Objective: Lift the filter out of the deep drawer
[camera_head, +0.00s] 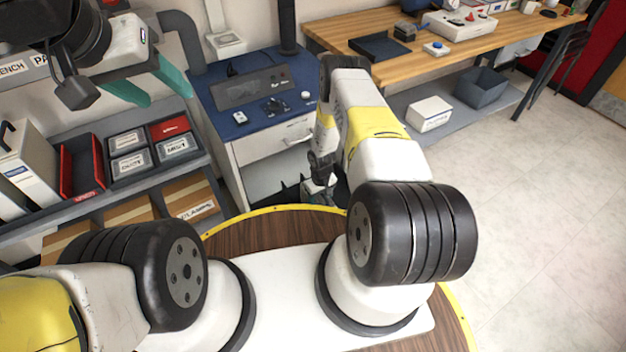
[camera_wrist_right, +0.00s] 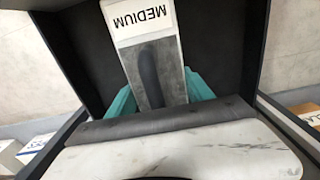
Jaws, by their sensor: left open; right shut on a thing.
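In the right wrist view, the filter (camera_wrist_right: 158,75) is a grey block with a white label reading MEDIUM and a dark curved strip on its face. The teal fingers of my right gripper (camera_wrist_right: 160,98) are on either side of it, shut on it. Dark walls of the deep drawer (camera_wrist_right: 75,50) surround it; whether its lower end touches the drawer floor is hidden. In the head view, my right gripper is low beside the blue-topped cabinet, mostly hidden by my arm. My left gripper (camera_head: 168,98) is open and empty at the upper left, its teal fingers apart.
The blue-topped cabinet (camera_head: 225,118) has a closed upper drawer with a handle. A grey shelf (camera_head: 150,185) with boxes and a red bin (camera_head: 82,165) stands at left. A wooden workbench (camera_head: 345,35) is at the back. The floor at right is clear.

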